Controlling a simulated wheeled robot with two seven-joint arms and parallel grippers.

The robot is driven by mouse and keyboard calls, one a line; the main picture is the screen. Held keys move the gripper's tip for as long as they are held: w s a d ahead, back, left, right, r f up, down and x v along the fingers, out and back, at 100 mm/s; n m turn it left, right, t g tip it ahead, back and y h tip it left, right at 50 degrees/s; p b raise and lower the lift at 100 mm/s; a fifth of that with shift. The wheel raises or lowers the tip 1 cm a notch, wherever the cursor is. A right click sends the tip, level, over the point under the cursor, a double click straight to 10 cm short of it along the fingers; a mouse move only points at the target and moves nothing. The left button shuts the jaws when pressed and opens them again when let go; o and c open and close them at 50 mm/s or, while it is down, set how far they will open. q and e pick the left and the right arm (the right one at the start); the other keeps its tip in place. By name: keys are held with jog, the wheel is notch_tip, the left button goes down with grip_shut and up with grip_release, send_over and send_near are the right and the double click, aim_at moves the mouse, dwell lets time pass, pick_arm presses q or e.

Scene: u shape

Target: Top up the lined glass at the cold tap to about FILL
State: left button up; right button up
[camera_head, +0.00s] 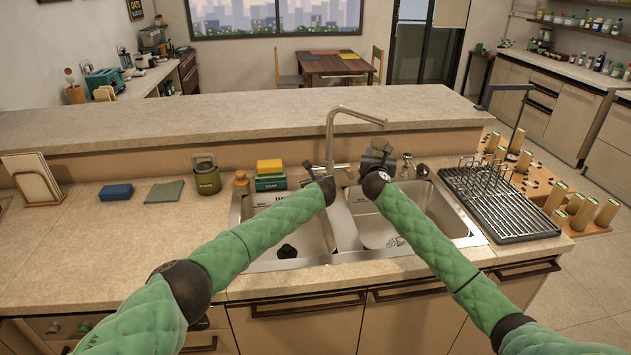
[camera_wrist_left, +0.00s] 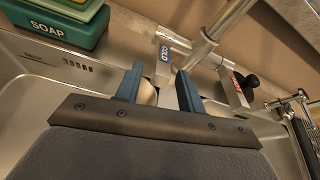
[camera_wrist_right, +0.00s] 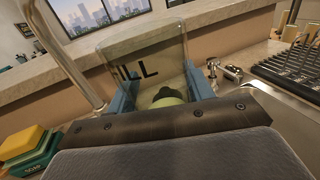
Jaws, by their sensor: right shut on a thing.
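The clear glass (camera_wrist_right: 145,60) stands between the fingers of my right gripper (camera_wrist_right: 165,100), which is shut on it. Black letters ending in "ILL" show on its wall; a yellow-green and dark patch shows low in it, and I cannot tell the water level. In the head view my right gripper (camera_head: 378,160) is right of the tap (camera_head: 330,135), above the right basin. My left gripper (camera_wrist_left: 160,85) is open, its blue fingers apart just short of the tap's handle labelled COLD (camera_wrist_left: 163,55). The HOT handle (camera_wrist_left: 238,88) is to the right. My left forearm hides most of this gripper in the head view.
The double sink (camera_head: 290,240) lies below both grippers. The green soap box (camera_head: 270,182) with sponges stands left of the tap. A drying rack (camera_head: 500,205) is right of the sink. A raised ledge (camera_head: 240,120) runs behind. The counter at the front left is clear.

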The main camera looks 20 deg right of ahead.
pick_arm(q)
jog(key=shift+w+d+f, duration=0.15)
jog(key=shift+w+f, duration=0.05)
jog(key=shift+w, duration=0.4)
grip_shut()
